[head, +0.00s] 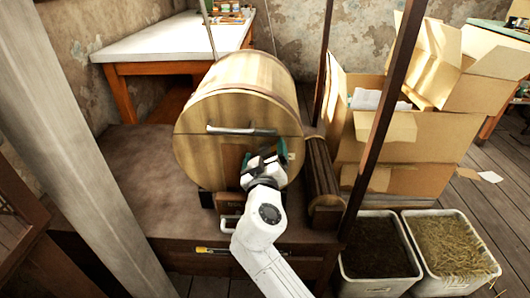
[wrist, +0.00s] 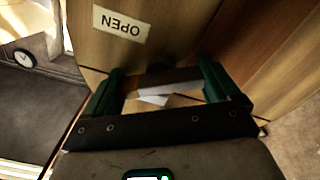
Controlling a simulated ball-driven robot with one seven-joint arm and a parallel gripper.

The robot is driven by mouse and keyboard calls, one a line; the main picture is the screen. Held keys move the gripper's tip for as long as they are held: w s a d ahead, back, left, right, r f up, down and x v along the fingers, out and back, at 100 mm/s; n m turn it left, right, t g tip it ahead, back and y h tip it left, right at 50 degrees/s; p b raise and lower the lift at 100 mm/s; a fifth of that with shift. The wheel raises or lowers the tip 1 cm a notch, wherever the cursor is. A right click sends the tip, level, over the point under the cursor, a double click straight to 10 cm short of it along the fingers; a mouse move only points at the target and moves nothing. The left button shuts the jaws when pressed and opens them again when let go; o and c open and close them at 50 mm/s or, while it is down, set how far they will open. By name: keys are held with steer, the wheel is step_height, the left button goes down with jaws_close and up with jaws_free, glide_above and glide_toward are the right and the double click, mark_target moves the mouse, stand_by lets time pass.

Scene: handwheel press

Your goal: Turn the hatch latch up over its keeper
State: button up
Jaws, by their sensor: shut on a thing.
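A wooden drum (head: 240,85) lies on the brown bench with its round front facing me. A metal handle (head: 240,130) crosses its front hatch (head: 210,155). My gripper (head: 265,158) is at the lower right of the drum's front, its jaws hiding most of what they hold. In the wrist view my gripper's green fingertips (wrist: 163,82) stand on both sides of a short bar, which I take for the latch (wrist: 160,78), and are shut on it. A pale piece (wrist: 155,98) shows just below the bar. I cannot make out the keeper.
An upside-down OPEN label (wrist: 121,23) is on the wood by the bar. Cardboard boxes (head: 420,145) and two bins (head: 452,250) are at the right.

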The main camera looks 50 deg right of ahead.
steer(key=n+p, duration=0.2)
steer(key=n, duration=0.4)
steer(key=shift+p, duration=0.4)
steer(key=n+p, duration=0.2)
steer(key=n, duration=0.3)
steer(key=shift+a, duration=0.1)
steer(key=shift+f+n+p, duration=0.1)
steer(key=shift+n+p, duration=0.2)
steer(key=shift+n, duration=0.1)
steer(key=o, duration=0.8)
steer(key=p+v, duration=0.1)
steer(key=v, duration=0.9)
steer(key=shift+s+a, duration=0.25)
steer(key=shift+a, duration=0.05)
